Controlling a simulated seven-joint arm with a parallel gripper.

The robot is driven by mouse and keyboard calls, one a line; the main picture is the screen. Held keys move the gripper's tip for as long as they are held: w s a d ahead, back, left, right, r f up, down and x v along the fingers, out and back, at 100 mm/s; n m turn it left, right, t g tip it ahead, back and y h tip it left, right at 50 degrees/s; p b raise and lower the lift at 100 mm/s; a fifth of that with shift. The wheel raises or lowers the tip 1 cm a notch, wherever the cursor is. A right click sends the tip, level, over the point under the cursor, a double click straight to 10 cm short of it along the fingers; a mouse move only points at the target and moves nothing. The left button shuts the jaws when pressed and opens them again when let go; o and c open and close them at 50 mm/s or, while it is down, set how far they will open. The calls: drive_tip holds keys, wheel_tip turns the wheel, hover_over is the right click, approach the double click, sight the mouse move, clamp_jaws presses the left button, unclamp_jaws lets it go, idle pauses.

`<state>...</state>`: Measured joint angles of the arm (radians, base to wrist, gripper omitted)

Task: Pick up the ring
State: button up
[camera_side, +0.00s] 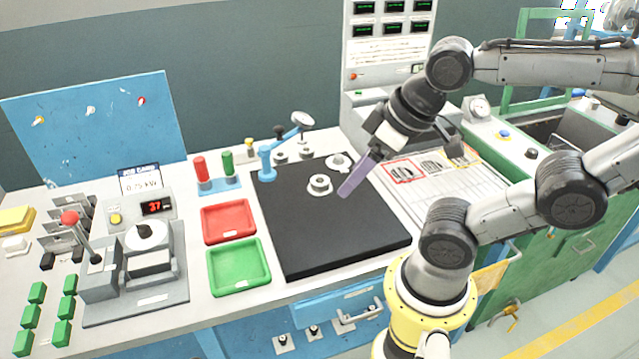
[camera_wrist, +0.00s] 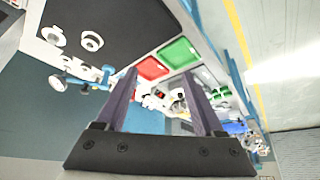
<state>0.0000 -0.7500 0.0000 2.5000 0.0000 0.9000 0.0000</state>
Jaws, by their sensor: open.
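A pale ring-shaped part (camera_side: 320,184) with a dark centre hole lies flat on the black mat (camera_side: 330,245). It also shows in the wrist view (camera_wrist: 91,41), at upper left. A second pale round part (camera_side: 338,161) lies behind it, near the mat's back edge; in the wrist view it is left of the first (camera_wrist: 53,36). My gripper (camera_side: 346,192) is tilted, its purple fingers appearing just right of the ring-shaped part. In the wrist view my gripper (camera_wrist: 160,76) has its fingers wide apart with nothing held between them. Its height above the mat is hard to tell.
A red tray (camera_side: 229,238) and a green tray (camera_side: 239,285) lie left of the mat. A blue stand (camera_side: 267,163) with an angled arm is at the mat's back left corner. A grey fixture (camera_side: 138,296) stands far left. The mat's front is clear.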

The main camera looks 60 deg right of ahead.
drive_tip(key=shift+o, duration=1.4)
drive_tip(key=w+d+r+m, duration=0.2)
drive_tip(key=w+r+m, duration=0.2)
drive_tip(key=w+m, duration=0.15)
drive_tip(key=m+g, duration=0.6)
drive_tip(key=m, duration=0.3)
hover_over(320, 177)
drive_tip(key=a, duration=0.1)
wheel_tip(320, 177, down, 12)
drive_tip(key=f, duration=0.8)
drive_tip(key=shift+s+a+f, duration=0.1)
drive_tip(key=shift+s+f, duration=0.05)
drive_tip(key=shift+s, duration=0.05)
drive_tip(key=shift+s+a+f, duration=0.1)
drive_tip(key=shift+a+f, duration=0.05)
drive_tip(key=shift+f, duration=1.2)
drive_tip(key=shift+s+a+f, duration=0.1)
drive_tip(key=shift+f, duration=1.2)
